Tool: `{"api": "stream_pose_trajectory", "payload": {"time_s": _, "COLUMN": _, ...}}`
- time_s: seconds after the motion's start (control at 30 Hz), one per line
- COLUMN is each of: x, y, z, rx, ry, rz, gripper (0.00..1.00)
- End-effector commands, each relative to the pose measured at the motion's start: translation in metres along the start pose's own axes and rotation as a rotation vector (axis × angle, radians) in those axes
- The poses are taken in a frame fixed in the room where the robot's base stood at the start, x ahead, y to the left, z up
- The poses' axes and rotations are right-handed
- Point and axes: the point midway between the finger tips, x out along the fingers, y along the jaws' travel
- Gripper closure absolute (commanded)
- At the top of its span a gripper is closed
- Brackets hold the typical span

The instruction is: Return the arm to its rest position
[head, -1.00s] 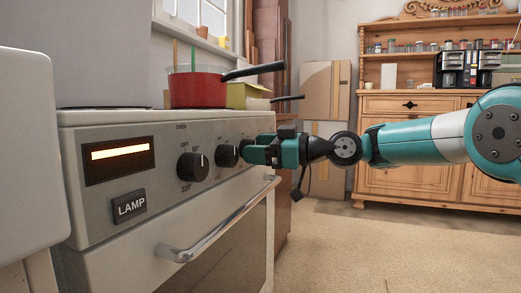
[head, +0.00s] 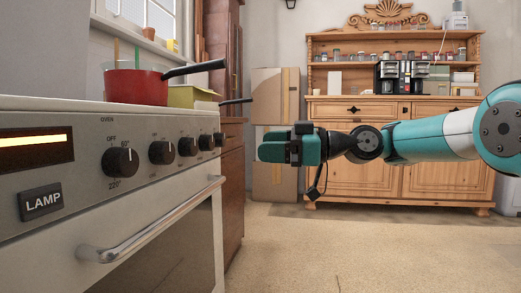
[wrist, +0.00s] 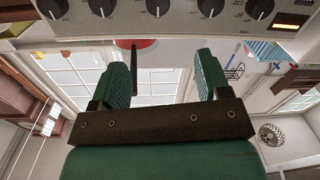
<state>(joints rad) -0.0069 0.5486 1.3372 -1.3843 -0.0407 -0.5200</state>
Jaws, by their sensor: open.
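My arm (head: 430,139) is stretched out level from the right side of the head view. My gripper (head: 268,148) is at its left end, to the right of the stove front and apart from the knobs. In the wrist view my gripper (wrist: 160,75) shows two green fingers spread apart with nothing between them. The stove (head: 150,230) stands at the left with several black knobs, a lit display and a LAMP button. The knob row also shows along the top of the wrist view (wrist: 157,7).
A red pan (head: 135,87) stands on the stove top, its handle pointing right. An oven handle bar (head: 150,225) crosses the stove front. A wooden dresser (head: 365,180) with jars and a coffee machine (head: 400,76) stands at the back. Cardboard boxes (head: 275,97) are beside it. The floor (head: 380,250) is clear.

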Motion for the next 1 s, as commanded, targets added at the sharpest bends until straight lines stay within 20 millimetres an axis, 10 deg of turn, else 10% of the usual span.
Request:
{"api": "stream_pose_trajectory", "payload": {"time_s": 0.67, "x": -0.004, "y": -0.015, "z": -0.016, "rx": 0.064, "ry": -0.087, "rz": 0.000, "gripper": 0.30}}
{"api": "stream_pose_trajectory", "payload": {"time_s": 1.0, "x": -0.051, "y": -0.163, "z": -0.024, "rx": 0.557, "ry": -0.728, "rz": 0.122, "gripper": 0.30}}
